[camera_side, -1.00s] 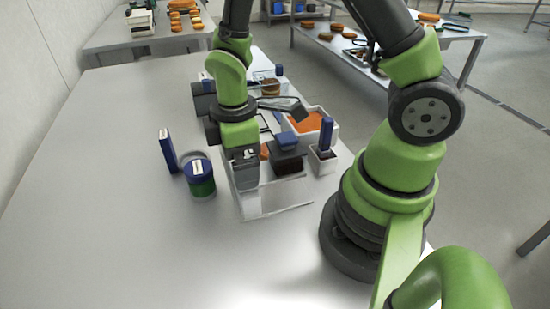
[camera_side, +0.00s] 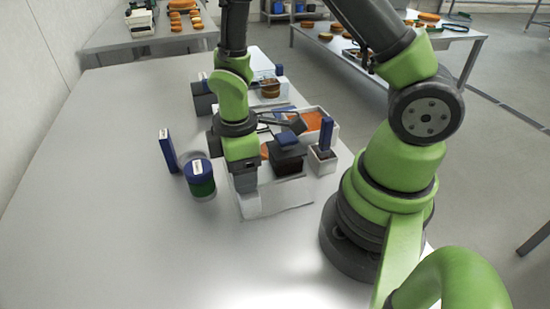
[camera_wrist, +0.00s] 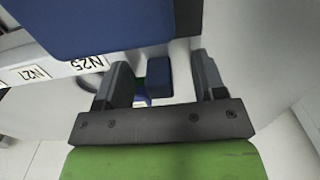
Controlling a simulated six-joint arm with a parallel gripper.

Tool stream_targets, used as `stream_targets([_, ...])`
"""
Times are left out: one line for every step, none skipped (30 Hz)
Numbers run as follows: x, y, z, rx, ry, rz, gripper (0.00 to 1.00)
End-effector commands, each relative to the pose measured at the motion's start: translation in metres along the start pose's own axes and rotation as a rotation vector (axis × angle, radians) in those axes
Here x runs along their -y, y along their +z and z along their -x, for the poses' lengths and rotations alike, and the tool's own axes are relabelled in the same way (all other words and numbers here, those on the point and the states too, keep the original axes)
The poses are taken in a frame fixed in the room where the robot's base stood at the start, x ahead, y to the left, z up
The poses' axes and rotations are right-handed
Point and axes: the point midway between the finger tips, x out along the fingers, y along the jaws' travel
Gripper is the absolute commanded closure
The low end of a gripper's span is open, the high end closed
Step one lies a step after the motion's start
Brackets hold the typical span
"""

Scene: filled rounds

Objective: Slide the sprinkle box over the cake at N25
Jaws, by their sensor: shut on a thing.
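My gripper (camera_side: 245,183) points down at the near end of the row of containers. The label N25 (camera_wrist: 88,63) is on a white strip left of my fingers. A pale box-like shape (camera_side: 285,196) is beside my gripper. No cake at N25 is clearly visible. The orange sprinkle tray (camera_side: 312,122) is further back.
A dark box with a blue top (camera_side: 287,158) and a white tub with a blue handle (camera_side: 323,158) stand close behind my gripper. A blue-and-green tin (camera_side: 200,180) and a blue upright book-like thing (camera_side: 168,150) stand left. The table's left side is clear.

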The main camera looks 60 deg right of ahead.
Motion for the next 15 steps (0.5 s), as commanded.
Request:
stream_targets([0.0, 0.0, 0.0, 0.0, 0.0, 0.0, 0.49])
stream_targets([0.0, 0.0, 0.0, 0.0, 0.0, 0.0, 0.49])
stream_targets([0.0, 0.0, 0.0, 0.0, 0.0, 0.0, 0.49])
stream_targets([0.0, 0.0, 0.0, 0.0, 0.0, 0.0, 0.49])
stream_targets([0.0, 0.0, 0.0, 0.0, 0.0, 0.0, 0.49])
stream_targets([0.0, 0.0, 0.0, 0.0, 0.0, 0.0, 0.49])
stream_targets([0.0, 0.0, 0.0, 0.0, 0.0, 0.0, 0.49])
stream_targets([0.0, 0.0, 0.0, 0.0, 0.0, 0.0, 0.49])
stream_targets([-0.001, 0.0, 0.0, 0.0, 0.0, 0.0, 0.49])
stream_targets([-0.002, 0.0, 0.0, -0.001, 0.001, 0.0, 0.49])
stream_targets([-0.004, -0.001, 0.0, -0.001, 0.001, 0.0, 0.49])
stream_targets([-0.007, -0.001, 0.0, -0.002, 0.002, 0.0, 0.49])
stream_targets([-0.009, -0.001, 0.0, -0.002, 0.002, -0.001, 0.49])
stream_targets([-0.011, -0.001, 0.0, -0.002, 0.002, -0.002, 0.49])
stream_targets([-0.015, -0.001, 0.0, -0.002, 0.002, 0.0, 0.49])
